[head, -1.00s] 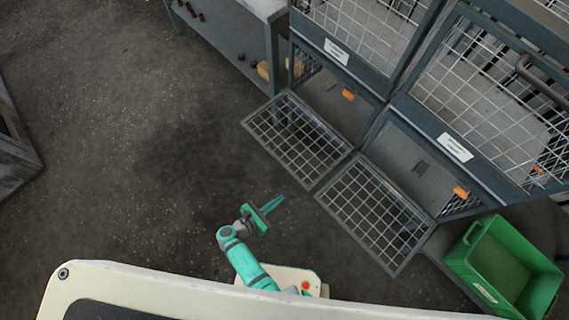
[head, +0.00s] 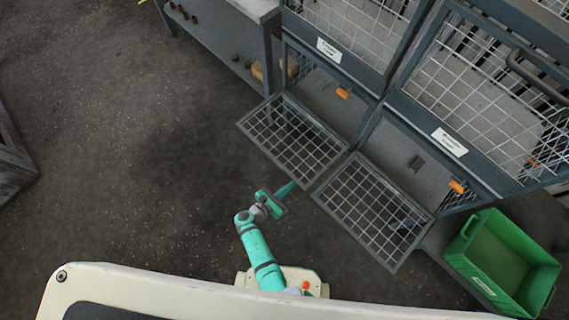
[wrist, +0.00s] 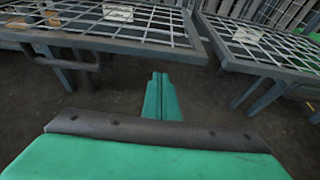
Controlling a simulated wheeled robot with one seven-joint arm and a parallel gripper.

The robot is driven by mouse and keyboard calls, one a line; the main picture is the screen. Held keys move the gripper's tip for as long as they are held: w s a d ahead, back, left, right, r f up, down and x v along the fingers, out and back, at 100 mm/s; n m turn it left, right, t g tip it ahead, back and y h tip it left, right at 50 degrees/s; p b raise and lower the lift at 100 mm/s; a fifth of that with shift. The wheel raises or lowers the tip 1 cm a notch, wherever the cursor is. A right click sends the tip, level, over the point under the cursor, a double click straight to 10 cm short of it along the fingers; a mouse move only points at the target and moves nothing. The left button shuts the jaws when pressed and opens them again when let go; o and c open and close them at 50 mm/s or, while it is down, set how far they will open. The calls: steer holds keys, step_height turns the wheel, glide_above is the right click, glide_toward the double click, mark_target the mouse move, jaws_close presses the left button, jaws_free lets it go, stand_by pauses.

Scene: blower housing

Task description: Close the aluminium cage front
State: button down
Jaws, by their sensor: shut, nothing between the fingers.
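Two wire-mesh cages stand side by side, each with its lower front folded down and open. The right cage's front (head: 372,208) lies flat out over the floor, and the left cage's front (head: 292,140) beside it. Their labels are too small to read surely, so I cannot tell which is aluminium. My gripper (head: 289,187) is shut and empty, just off the outer edges of both fronts near the gap between them. In the wrist view my fingertips (wrist: 159,80) point toward that gap, with the left front (wrist: 110,28) and right front (wrist: 262,50) on either side. I see no contact.
Orange latches (head: 343,93) (head: 457,187) sit by the cage openings. A green crate (head: 503,262) stands right of the right front. A grey bench (head: 215,40) with small parts on its shelf is at the upper left. The floor left of my arm is clear.

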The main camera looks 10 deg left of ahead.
steer(key=shift+r, duration=1.25)
